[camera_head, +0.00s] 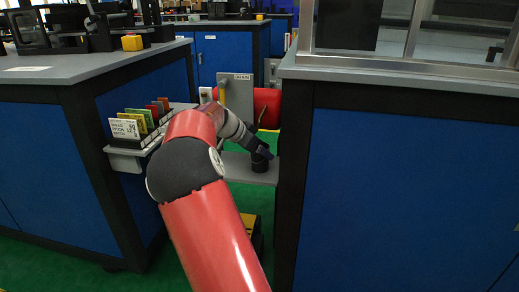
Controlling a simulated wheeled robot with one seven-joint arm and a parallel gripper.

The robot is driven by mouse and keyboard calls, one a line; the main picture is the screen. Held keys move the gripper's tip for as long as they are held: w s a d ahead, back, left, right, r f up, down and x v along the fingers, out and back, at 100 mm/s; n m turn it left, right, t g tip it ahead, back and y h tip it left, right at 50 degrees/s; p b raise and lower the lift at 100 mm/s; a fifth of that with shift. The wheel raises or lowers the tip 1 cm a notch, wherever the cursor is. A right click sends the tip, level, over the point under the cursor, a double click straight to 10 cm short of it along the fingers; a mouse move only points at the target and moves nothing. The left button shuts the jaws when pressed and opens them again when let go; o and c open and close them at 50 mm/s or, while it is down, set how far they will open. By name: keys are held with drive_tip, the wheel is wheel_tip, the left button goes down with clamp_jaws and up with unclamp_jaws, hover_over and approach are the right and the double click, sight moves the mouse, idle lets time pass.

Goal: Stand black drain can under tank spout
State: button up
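A red tank (268,103) sits behind and above the shelf, beside a grey panel with a sign. Its spout is not clear to make out; my arm covers part of this area.
The right bench (400,180) stands close beside the can and gripper. The left bench (50,165) carries a side rack with several coloured cards (140,122) close to my arm. A yellow and black object (250,228) is low on the green floor, partly behind my arm.

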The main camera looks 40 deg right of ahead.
drive_tip(key=s+p+v, duration=0.1)
drive_tip(key=v, duration=1.1)
drive_tip(key=s+a+f+n+t+y, duration=0.2)
drive_tip(key=s+a+n+y, duration=0.1)
drive_tip(key=s+a+n, duration=0.3)
drive_tip(key=s+a+f+n+t+y, duration=0.2)
drive_tip(key=s+a+n, duration=0.4)
drive_tip(key=s+a, duration=0.5)
drive_tip(key=s+a+f+n+t+y, duration=0.2)
drive_tip(key=s+a+n, duration=0.5)
drive_tip(key=s, duration=0.4)
drive_tip(key=shift+a+f+y, duration=0.55)
drive_tip(key=shift+a+y, duration=0.2)
drive_tip(key=shift+y, duration=0.25)
wheel_tip(320, 180, up, 8)
drive_tip(key=p, duration=0.8)
